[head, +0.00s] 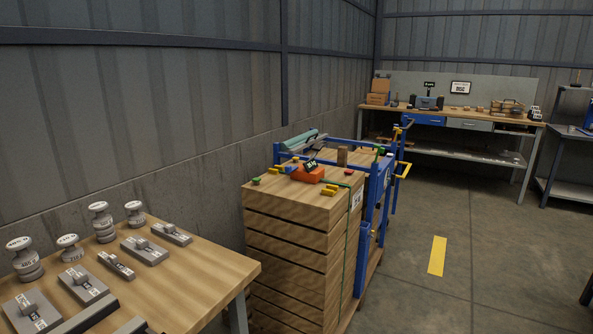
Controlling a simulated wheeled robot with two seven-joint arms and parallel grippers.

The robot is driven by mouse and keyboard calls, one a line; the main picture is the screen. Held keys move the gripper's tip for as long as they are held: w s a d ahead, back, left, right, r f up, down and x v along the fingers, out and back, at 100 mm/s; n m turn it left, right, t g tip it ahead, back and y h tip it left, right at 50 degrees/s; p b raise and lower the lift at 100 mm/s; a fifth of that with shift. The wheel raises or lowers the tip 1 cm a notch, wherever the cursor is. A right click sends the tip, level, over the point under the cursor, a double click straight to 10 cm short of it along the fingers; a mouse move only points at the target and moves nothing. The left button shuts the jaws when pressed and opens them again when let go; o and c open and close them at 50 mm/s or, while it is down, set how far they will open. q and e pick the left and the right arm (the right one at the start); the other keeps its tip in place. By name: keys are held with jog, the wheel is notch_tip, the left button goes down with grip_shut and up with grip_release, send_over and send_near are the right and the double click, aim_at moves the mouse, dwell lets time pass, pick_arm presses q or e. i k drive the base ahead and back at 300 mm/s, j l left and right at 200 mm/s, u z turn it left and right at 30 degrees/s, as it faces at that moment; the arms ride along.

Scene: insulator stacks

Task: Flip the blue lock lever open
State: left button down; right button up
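A blue metal frame (372,205) stands around the far and right sides of a tall wooden stack (290,265). A yellow handle (402,170) sticks out from the frame's right side. A small blue piece (290,168) lies on top of the stack near its back edge. I cannot tell which blue part is the lock lever or whether it is open; it is too small or hidden among the blue bars. Neither of my grippers shows in the head view.
An orange tool (307,174) and small yellow and green pieces lie on the stack. A workbench (460,117) stands at the back. The floor to the right is clear.

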aim_at(288, 169)
jog(key=i+z, duration=0.25)
jog(key=i, duration=1.3)
